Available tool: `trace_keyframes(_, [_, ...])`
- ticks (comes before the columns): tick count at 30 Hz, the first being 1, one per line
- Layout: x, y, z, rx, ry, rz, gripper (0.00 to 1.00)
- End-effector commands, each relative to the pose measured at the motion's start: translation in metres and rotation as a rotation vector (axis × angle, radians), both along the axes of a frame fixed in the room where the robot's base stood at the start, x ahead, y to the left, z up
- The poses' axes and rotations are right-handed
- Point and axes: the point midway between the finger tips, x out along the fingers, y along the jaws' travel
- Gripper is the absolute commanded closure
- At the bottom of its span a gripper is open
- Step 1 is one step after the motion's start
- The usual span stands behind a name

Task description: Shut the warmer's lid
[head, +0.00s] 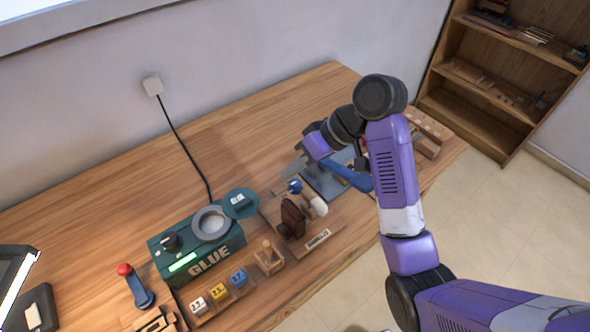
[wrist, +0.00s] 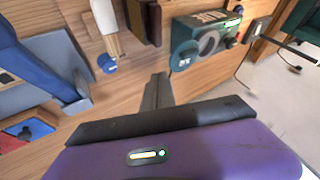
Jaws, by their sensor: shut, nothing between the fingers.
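The glue warmer (head: 205,258) is a dark green box marked GLUE on the table, with a black knob and a lit green strip. Its grey ring opening (head: 211,223) faces up, uncovered. The teal round lid (head: 240,203) with a white label lies off the opening, at its back right side. In the wrist view the warmer (wrist: 207,38) is at the upper right, with the lid (wrist: 184,60) at its near side. My gripper (head: 291,167) is above the table, right of the lid and apart from it. Its fingers (wrist: 157,88) are closed together and empty.
A grey plate with a blue lever arm (head: 350,177) stands right of the lid. A brown wooden piece (head: 293,215), a white cylinder (head: 318,206) and a blue knob (head: 294,186) stand between. Small numbered blocks (head: 218,291) line the warmer's front. The table behind the lid is clear.

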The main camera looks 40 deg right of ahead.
Motion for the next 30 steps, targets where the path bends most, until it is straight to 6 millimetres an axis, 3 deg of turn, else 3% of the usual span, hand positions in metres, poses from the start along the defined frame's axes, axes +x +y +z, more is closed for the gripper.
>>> trace_keyframes(1, [0.003, 0.007, -0.015, 0.002, 0.004, 0.005, 1.00])
trace_keyframes(9, [0.023, 0.030, -0.051, 0.002, 0.005, 0.001, 1.00])
trace_keyframes(18, [0.023, 0.065, -0.050, 0.000, 0.000, -0.001, 1.00])
trace_keyframes(30, [0.023, 0.070, -0.051, 0.001, 0.000, -0.001, 1.00])
